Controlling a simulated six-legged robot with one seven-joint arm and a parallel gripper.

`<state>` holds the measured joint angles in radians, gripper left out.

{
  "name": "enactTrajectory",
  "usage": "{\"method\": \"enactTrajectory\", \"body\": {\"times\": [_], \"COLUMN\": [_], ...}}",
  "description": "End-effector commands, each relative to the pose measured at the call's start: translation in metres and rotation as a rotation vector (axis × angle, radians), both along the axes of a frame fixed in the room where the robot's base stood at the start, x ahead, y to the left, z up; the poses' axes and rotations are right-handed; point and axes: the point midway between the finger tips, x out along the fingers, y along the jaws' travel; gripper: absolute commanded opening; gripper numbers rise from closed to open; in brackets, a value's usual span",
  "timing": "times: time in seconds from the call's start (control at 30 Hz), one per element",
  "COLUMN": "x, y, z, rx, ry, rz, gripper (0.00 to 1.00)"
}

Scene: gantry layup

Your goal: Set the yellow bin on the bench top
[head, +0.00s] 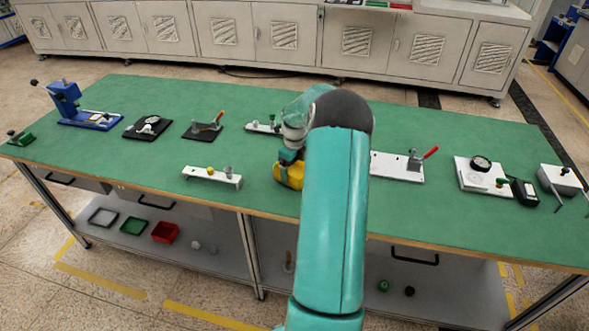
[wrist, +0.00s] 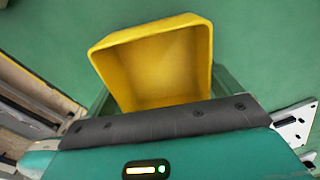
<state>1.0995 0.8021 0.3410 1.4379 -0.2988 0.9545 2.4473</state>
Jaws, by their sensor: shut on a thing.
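The yellow bin (head: 289,176) is at the green bench top (head: 262,200), near its front edge and just left of my arm in the head view. In the wrist view the yellow bin (wrist: 155,65) is empty, with its open side facing the camera, and green surface lies behind it. My gripper (head: 290,157) is shut on the bin. The fingertips are mostly hidden by my arm and wrist. I cannot tell whether the bin touches the bench top or is slightly above it.
A white fixture (head: 212,177) stands left of the bin. A white plate with a red-handled clamp (head: 413,163) lies to the right. A blue press (head: 66,103) and black-based fixtures (head: 148,127) are further left. A red bin (head: 165,232) is on the lower shelf.

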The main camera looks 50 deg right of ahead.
Motion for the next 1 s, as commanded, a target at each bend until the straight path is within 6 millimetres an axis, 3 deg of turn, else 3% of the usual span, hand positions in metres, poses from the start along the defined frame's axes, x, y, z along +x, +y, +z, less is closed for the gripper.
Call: {"method": "enactTrajectory", "body": {"times": [0.37, 0.4, 0.43, 0.77, 1.0], "x": [0.000, 0.000, 0.000, 0.000, 0.001], "y": [0.000, 0.000, 0.000, -0.001, -0.001], "z": [-0.006, -0.006, -0.006, 0.001, 0.043], "rx": [-0.002, -0.002, -0.002, -0.003, -0.007], "ry": [-0.001, -0.002, -0.002, -0.001, -0.003], "rz": [0.001, 0.001, 0.001, 0.000, 0.001], "gripper": [0.66, 0.96, 1.00, 1.00, 1.00]}}
